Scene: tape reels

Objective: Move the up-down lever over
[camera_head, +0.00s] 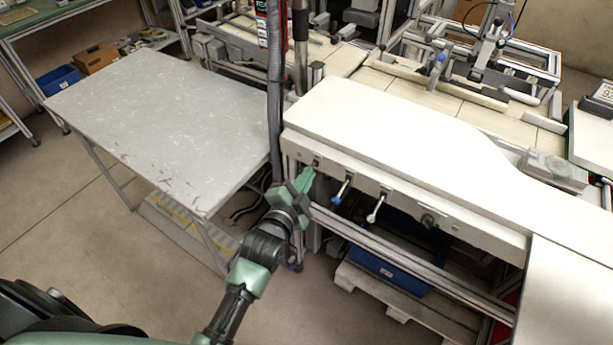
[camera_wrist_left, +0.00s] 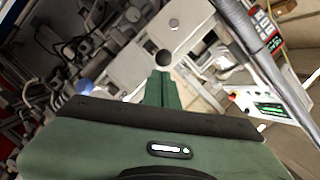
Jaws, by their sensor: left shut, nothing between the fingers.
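A white panel (camera_head: 457,218) on the front of the bench carries a blue-tipped lever (camera_head: 342,189) and a white-tipped lever (camera_head: 376,208). Both hang tilted down and outward; the frames do not label which is the up-down one. My left gripper (camera_head: 308,177) is shut and empty at the panel's left end, left of the blue-tipped lever and apart from it. In the left wrist view the shut green fingers (camera_wrist_left: 161,78) point at a dark round knob or hole (camera_wrist_left: 163,57), with a blue ball tip (camera_wrist_left: 84,89) to the left. Contact cannot be told. My right gripper is out of view.
A black knob (camera_head: 428,220) sits farther right on the panel. The white bench top (camera_head: 400,125) overhangs it. A grey table (camera_head: 165,120) stands to the left, with a grey vertical post (camera_head: 275,90) between. Blue crates (camera_head: 390,265) lie beneath the bench.

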